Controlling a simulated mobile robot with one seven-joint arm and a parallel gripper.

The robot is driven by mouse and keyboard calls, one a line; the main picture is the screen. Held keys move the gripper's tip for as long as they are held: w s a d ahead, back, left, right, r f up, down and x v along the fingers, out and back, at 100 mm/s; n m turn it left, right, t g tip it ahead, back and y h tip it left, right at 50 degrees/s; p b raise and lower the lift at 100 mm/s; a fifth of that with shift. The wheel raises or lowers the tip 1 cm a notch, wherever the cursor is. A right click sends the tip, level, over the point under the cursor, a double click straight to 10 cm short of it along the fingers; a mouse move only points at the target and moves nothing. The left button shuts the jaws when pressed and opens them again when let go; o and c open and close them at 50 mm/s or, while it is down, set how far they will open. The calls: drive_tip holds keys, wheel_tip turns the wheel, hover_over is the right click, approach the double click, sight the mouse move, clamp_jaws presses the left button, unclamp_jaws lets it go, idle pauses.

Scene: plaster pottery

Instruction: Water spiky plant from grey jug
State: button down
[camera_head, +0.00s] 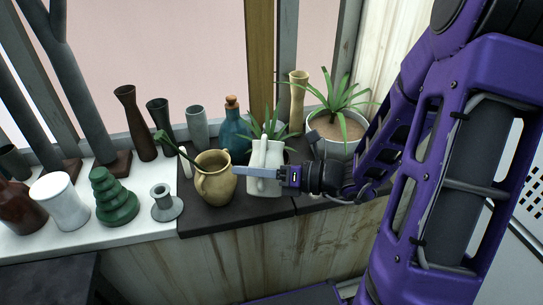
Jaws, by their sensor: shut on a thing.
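A pale grey-white jug (266,185) stands or hangs in front of the window, partly covered by my gripper (258,172). My gripper reaches in from the right and is shut on this jug, near its handle. The jug looks upright. A small spiky plant (270,127) with thin green leaves shows just behind the jug, its base hidden. A larger spiky plant (343,103) grows in a round whitish pot (325,148) of brown soil to the right, behind my gripper. I cannot tell whether the jug touches the dark slab under it.
A tan jug (215,185) with a stick in it stands close left of my gripper. A teal corked bottle (234,132), tan vase (298,100) and dark vases (137,125) line the sill. A green ridged piece (113,198) and white pot (60,203) stand further left.

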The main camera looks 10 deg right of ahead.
drive_tip(key=shift+f, duration=0.1)
idle(0.5)
drive_tip(key=f+b, duration=0.1)
drive_tip(key=s+n+b, duration=0.1)
drive_tip(key=shift+a+f+b, duration=0.15)
drive_tip(key=shift+f+b, duration=0.2)
drive_tip(key=shift+b, duration=0.05)
wheel_tip(320, 180, down, 12)
drive_tip(key=s+n+t+y, duration=0.1)
drive_tip(key=s+n, duration=0.1)
drive_tip(key=n, duration=0.4)
drive_tip(key=shift+a+n, duration=0.35)
drive_tip(key=shift+n, duration=0.05)
drive_tip(key=shift+s, duration=0.1)
drive_tip(key=shift+r, duration=0.1)
wheel_tip(320, 180, up, 7)
drive_tip(key=p, duration=0.6)
